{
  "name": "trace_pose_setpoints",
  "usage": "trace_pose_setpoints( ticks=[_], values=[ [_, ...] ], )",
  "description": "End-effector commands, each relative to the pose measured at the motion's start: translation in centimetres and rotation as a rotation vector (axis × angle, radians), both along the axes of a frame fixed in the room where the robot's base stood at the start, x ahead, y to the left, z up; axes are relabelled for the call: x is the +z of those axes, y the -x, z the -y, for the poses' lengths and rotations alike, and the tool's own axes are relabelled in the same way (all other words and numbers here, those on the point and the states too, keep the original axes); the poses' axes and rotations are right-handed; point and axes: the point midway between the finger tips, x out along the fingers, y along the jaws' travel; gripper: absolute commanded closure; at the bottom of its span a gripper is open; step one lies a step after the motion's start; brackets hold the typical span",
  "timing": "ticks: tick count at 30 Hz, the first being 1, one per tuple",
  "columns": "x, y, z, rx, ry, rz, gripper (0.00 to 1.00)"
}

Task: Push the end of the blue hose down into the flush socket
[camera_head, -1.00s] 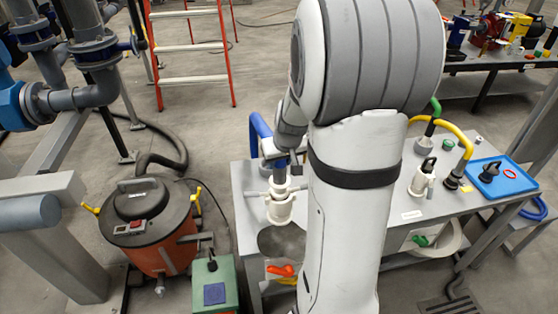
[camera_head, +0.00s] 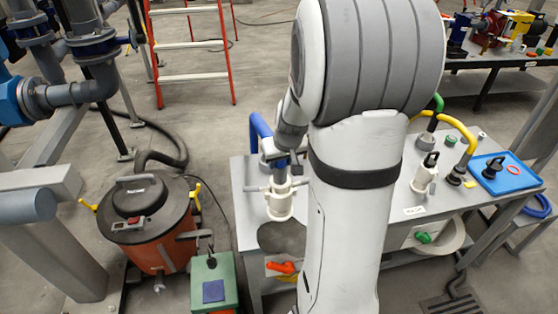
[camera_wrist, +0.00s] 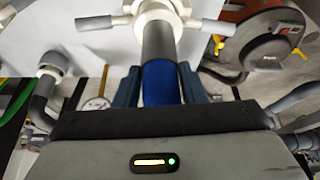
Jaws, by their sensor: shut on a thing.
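The blue hose (camera_head: 258,130) arcs up behind the bench on the left of my arm. My gripper (camera_wrist: 160,92) is shut on its end piece; the blue part (camera_wrist: 160,84) sits between the two fingers and a dark grey collar (camera_wrist: 158,44) extends beyond them. The cream socket with side handles (camera_head: 279,205) stands on the bench's left part, below my gripper (camera_head: 283,164). In the wrist view the collar lines up with the socket's round mouth (camera_wrist: 155,12) and meets it. I cannot tell how deep it sits.
The grey bench (camera_head: 240,185) holds a yellow hose (camera_head: 460,128) and a blue tray (camera_head: 492,173) on the right. An orange drum vacuum (camera_head: 150,255) and a green box (camera_head: 212,285) stand left of the bench. My arm hides the bench's middle.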

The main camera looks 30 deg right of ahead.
Motion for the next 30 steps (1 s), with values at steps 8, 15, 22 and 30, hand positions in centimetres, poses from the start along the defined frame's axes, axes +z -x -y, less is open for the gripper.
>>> trace_pose_setpoints(
  ticks=[8,15,22,30],
  values=[
    [-0.8,0.0,0.0,0.0,0.0,0.001,1.0],
    [-1.4,0.0,0.0,-0.001,0.001,0.001,1.0],
    [-1.7,0.0,0.0,-0.001,0.001,0.001,1.0],
    [-1.7,0.0,0.0,-0.001,0.001,0.001,0.55]
  ],
)
